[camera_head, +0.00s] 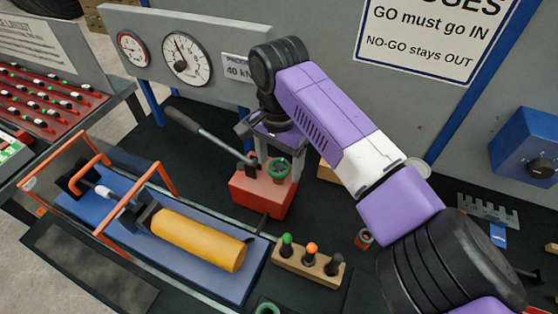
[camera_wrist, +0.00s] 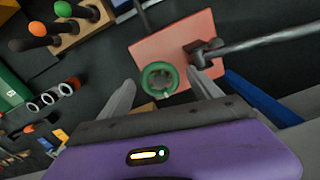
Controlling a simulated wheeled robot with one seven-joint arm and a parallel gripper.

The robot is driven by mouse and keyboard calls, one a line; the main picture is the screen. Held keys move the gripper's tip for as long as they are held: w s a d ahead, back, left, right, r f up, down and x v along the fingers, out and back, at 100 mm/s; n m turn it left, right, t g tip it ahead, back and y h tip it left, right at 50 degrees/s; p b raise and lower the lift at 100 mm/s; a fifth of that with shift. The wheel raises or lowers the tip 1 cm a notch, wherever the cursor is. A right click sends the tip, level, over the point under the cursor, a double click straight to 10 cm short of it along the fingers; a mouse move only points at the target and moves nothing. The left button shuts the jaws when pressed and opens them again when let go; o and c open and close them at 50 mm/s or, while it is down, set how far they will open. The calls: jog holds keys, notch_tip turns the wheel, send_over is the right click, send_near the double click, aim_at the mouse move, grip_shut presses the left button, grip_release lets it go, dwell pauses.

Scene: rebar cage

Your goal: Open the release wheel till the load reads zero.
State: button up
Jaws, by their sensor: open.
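The release wheel (camera_head: 278,170) is a small green ring on top of the red pump block (camera_head: 262,192). In the wrist view the green wheel (camera_wrist: 159,79) lies between my two finger tips, with dark gaps on both sides. My gripper (camera_wrist: 163,84) is open and points down above the wheel; I see no contact, and the exact height is hard to tell. The load gauge (camera_head: 187,58) is a white dial on the grey panel, its needle pointing up and to the left. A grey pump lever (camera_head: 205,131) rises from the block towards the upper left.
A yellow cylinder (camera_head: 198,239) lies on a blue bed with orange guard frames (camera_head: 138,205) at left. A wooden holder (camera_head: 306,264) with several coloured-handled tools stands in front of the block. A smaller dial (camera_head: 132,47) sits beside the gauge.

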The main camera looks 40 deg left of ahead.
jog(key=c, duration=1.4)
jog(key=shift+o, duration=0.2)
